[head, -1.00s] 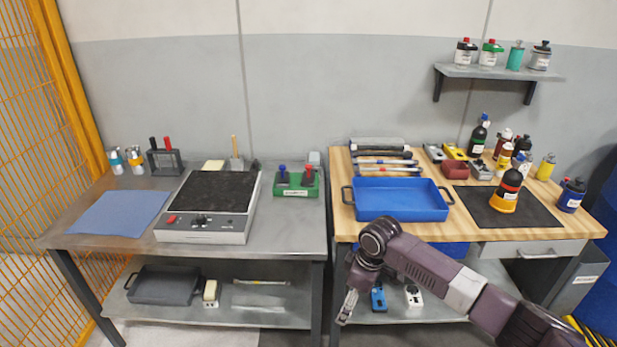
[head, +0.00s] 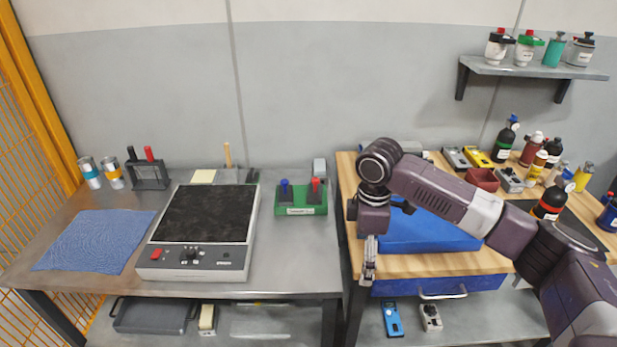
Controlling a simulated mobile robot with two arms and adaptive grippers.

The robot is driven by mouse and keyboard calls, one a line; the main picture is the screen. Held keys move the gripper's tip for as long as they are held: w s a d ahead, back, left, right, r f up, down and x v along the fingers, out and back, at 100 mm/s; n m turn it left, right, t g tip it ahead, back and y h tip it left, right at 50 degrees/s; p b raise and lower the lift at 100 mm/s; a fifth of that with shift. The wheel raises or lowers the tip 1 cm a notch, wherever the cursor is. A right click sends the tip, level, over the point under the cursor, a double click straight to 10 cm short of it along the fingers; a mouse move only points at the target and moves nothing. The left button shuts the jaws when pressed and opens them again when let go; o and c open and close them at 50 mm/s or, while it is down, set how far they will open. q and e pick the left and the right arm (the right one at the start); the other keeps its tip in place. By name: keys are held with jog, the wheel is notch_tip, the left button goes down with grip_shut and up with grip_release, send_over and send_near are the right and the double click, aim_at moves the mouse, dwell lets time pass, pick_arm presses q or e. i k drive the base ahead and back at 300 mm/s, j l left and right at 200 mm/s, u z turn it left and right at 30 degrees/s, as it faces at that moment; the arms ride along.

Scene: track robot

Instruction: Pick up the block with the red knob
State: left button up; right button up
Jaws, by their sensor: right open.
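The block with the red knob (head: 315,192) sits in a green holder (head: 300,210) near the right end of the left metal table. A matching block with a blue knob (head: 284,193) sits in the same holder, just left of it. My left gripper is not in view.
A hot-plate-like device (head: 197,262) stands left of the holder, and a blue cloth (head: 95,240) lies further left. A black rack (head: 150,177) holds red and black handles. Metal surface in front of the holder is clear.

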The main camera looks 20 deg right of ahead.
aim_at(314, 195)
jog(key=i, duration=1.25)
